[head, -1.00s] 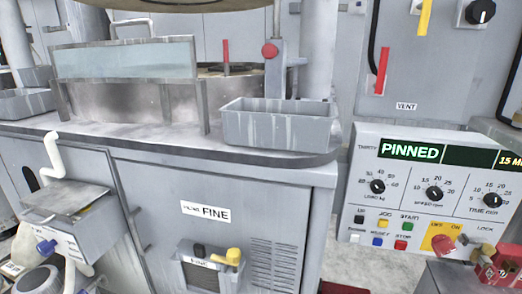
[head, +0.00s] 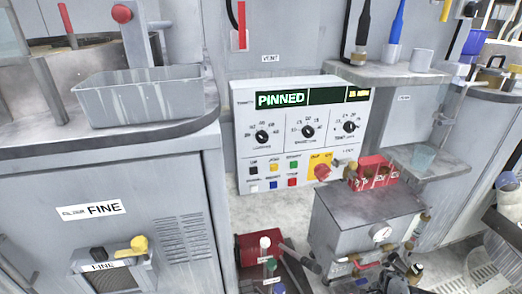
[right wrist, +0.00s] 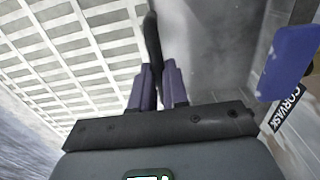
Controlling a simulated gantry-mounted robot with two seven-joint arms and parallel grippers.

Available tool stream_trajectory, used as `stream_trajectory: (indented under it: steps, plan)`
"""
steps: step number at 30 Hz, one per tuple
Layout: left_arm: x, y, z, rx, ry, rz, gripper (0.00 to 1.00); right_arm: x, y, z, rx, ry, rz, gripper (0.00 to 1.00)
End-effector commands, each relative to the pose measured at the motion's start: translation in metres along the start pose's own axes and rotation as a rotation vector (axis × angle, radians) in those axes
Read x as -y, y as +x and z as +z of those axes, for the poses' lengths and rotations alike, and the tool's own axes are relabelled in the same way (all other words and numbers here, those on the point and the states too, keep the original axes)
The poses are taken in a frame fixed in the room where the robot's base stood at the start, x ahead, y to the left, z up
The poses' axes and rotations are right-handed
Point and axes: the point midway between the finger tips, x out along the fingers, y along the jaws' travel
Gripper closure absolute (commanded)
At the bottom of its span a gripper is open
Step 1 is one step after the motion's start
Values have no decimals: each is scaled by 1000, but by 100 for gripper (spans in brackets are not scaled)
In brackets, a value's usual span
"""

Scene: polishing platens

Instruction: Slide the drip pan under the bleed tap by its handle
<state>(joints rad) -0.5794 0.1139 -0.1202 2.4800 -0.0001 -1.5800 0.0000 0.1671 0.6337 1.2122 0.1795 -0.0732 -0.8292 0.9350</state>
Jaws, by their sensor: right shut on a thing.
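In the right wrist view, my right gripper (right wrist: 157,88) has purple fingers shut on a thin black handle-like bar (right wrist: 152,42), which runs up and away between the fingertips. I cannot make out a pan at its far end. In the head view, a grey box (head: 365,222) with a round gauge (head: 381,235) stands at lower right. Small brass and red-handled valve fittings (head: 362,264) sit at its front and side; I cannot tell which is the bleed tap. My left gripper is not in view.
A grey trough (head: 140,98) stands on the bench at left. A control panel (head: 300,135) reads PINNED. A red box (head: 258,250) is on the floor. The right wrist view shows a pale grating (right wrist: 70,60) and a blue-purple plate (right wrist: 291,62) by a CORVASK label (right wrist: 287,108).

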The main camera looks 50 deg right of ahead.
Motion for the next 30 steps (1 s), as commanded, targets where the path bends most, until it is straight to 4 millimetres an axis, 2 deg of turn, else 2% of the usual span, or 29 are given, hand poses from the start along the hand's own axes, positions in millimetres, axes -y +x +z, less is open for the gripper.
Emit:
stream_trajectory:
  steps: [5,6,11,23,30]
  plan:
    - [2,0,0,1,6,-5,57,1,-1,-1,-2,1,-2,100]
    - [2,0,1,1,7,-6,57,1,-1,-1,-2,1,-2,79]
    - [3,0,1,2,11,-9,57,1,-1,-1,-2,1,-1,56]
    - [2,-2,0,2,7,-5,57,0,-3,0,0,0,1,56]
    - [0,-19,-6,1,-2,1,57,0,-20,0,-1,0,0,56]
